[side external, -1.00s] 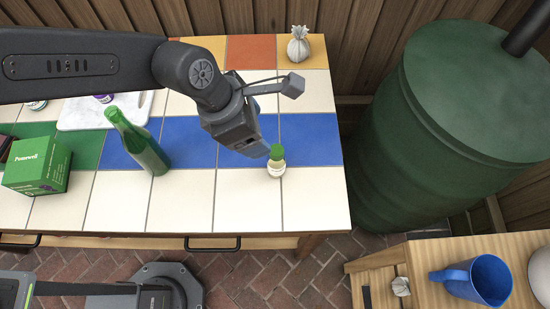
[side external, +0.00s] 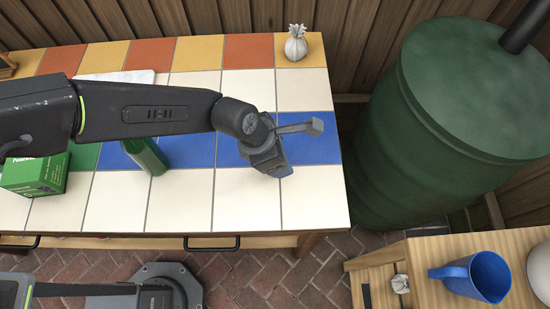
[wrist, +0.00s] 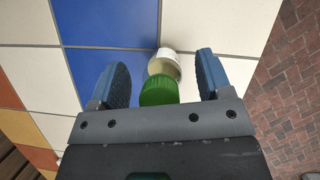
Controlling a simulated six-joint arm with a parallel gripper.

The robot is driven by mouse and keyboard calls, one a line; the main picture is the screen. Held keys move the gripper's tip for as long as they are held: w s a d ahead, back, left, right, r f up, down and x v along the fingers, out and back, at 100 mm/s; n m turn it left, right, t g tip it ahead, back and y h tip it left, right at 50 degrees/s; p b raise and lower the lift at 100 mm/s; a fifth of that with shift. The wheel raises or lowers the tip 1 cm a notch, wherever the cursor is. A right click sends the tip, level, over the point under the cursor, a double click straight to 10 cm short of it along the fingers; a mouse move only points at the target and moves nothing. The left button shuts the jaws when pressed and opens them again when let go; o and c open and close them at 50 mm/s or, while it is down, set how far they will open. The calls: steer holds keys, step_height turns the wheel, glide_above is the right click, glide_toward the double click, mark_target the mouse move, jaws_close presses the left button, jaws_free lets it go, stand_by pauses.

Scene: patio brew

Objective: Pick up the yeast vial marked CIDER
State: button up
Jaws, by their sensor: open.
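A small vial with a ribbed green cap (wrist: 158,90) and a pale body (wrist: 163,62) stands on the tiled table in the wrist view. No marking on it can be read. My gripper (wrist: 162,64) is open, with one blue finger on each side of the vial and a visible gap on both sides. The cap is near the palm. In the side view my gripper (side external: 277,170) is over the front right of the table and hides the vial.
A green bottle (side external: 147,156) and a green box (side external: 35,174) stand on the tiled table to the left. The tiles right of my gripper are clear. A blue jug (side external: 478,277) is on a separate wooden stand.

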steer(key=shift+d+f, duration=0.1)
steer(key=shift+f, duration=0.1)
steer(key=c, duration=1)
steer(key=shift+r, duration=0.1)
